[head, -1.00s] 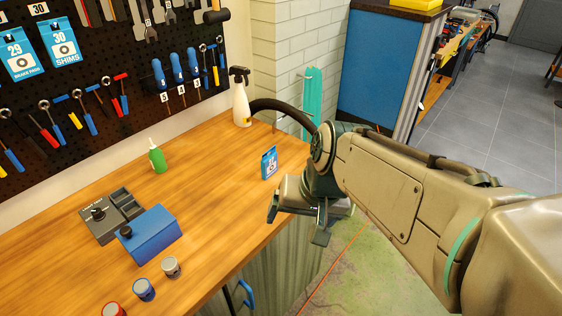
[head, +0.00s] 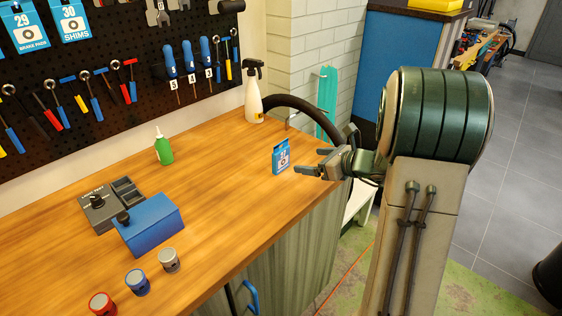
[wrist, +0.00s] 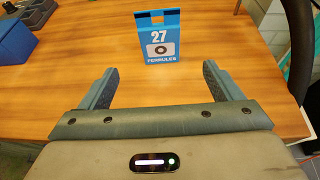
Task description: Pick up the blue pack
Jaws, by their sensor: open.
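The blue pack (head: 281,157) stands upright on the wooden workbench, near its right edge. In the wrist view the blue pack (wrist: 158,40) faces me, with a white label reading 27 FERRULES. My gripper (head: 306,162) is open and empty, just to the right of the pack in the head view. In the wrist view the fingers of my gripper (wrist: 159,80) spread to either side, and the pack stands ahead of their tips, centred between them. I see no contact with the pack.
On the bench (head: 215,185) stand a spray bottle (head: 254,92), a green bottle (head: 163,148), a blue box (head: 150,228), a grey device (head: 108,208) and several small capped jars (head: 137,282). A black hose (head: 310,108) curves behind the pack. The bench around the pack is clear.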

